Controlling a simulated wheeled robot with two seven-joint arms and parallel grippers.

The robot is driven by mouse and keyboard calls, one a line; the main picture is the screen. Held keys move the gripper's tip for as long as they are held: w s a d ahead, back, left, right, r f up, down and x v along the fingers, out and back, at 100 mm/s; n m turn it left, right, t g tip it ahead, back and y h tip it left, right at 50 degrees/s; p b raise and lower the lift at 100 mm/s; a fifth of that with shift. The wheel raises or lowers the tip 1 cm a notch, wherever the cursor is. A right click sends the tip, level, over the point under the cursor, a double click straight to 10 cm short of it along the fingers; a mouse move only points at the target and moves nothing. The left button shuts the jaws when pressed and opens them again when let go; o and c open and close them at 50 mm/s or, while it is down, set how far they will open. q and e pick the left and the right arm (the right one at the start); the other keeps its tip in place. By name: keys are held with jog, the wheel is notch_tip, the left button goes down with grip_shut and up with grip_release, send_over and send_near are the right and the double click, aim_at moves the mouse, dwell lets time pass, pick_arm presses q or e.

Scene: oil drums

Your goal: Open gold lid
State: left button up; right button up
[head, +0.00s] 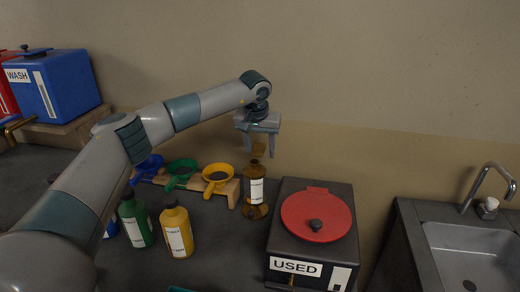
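A brown, gold-tinted bottle (255,196) with a white label stands upright on the dark counter, just left of the black USED box. A small gold-brown lid piece (259,150) shows at the top of its neck. My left gripper (260,154) hangs down over this bottle from above. Its two fingers are apart, one on each side of the lid piece, with gaps seen between. I cannot tell whether a finger touches it, or whether the lid is on the neck or tilted up. My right gripper is not in view.
The black USED box (283,250) has a red round lid (316,216) with a dark knob. Blue, green and yellow funnels (218,174) sit on a wooden rack (229,188). Green (137,220) and yellow (177,231) bottles stand in front. A sink (475,250) is at right, a blue WASH container (65,85) at left.

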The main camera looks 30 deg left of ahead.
pick_arm(q)
jog(key=shift+r+p, duration=2.75)
jog(key=shift+r, duration=1.85)
